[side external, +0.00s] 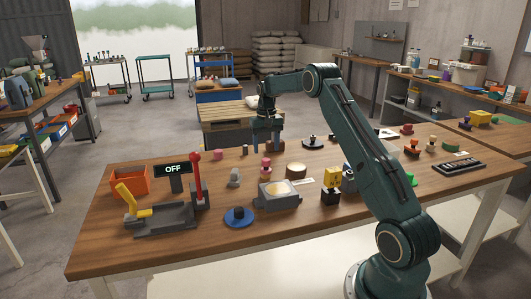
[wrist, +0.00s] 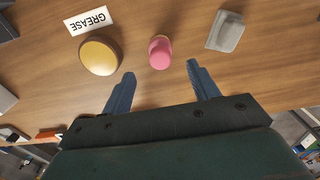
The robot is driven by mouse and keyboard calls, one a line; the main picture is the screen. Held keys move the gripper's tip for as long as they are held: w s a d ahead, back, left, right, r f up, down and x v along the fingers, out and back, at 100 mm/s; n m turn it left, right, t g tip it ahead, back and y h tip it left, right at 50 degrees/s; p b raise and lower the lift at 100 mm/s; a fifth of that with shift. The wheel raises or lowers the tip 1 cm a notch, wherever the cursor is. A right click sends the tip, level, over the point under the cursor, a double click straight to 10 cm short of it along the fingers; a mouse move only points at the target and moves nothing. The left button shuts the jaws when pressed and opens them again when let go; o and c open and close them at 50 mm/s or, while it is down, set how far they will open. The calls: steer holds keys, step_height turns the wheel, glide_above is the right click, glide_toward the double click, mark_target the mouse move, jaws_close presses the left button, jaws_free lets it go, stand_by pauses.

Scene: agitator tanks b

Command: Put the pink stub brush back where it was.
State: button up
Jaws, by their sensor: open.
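The pink stub brush (wrist: 160,52) stands on the wooden table; in the side view it is the small pink piece (side external: 265,163) behind the square tray-like block. My gripper (side external: 267,146) is above and a little behind it in the side view, fingers pointing down. In the wrist view my gripper (wrist: 161,72) is open and empty. The brush shows just past the fingertips, centred between them, and no contact is visible. Its underside is hidden.
A round tan-topped piece (wrist: 99,56) by a GREASE label (wrist: 88,21) and a grey block (wrist: 226,32) flank the brush. A lever stand (side external: 165,218), OFF sign (side external: 173,169), orange bin (side external: 130,182), blue disc (side external: 239,216) and yellow-topped block (side external: 332,178) share the table.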

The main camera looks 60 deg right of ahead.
mark_target(265, 160)
steer(key=shift+r, duration=1.75)
steer(key=s+a+r+n+t+h, duration=0.15)
steer(key=s+a+r, duration=0.25)
steer(key=a+r, duration=0.6)
steer(key=s+a+r+n+t+y, duration=0.1)
steer(key=s+a+r+n, duration=0.4)
steer(key=a, duration=0.8)
steer(key=s+a+f+n+t, duration=0.1)
steer(key=s+a, duration=0.6)
steer(key=s, duration=0.3)
steer(key=s+a+f+n+t, duration=0.1)
steer(key=s+a+f+t, duration=0.1)
steer(key=s+a, duration=0.5)
steer(key=s, duration=0.3)
steer(key=shift+s+a, duration=0.15)
steer(key=shift+s, duration=0.05)
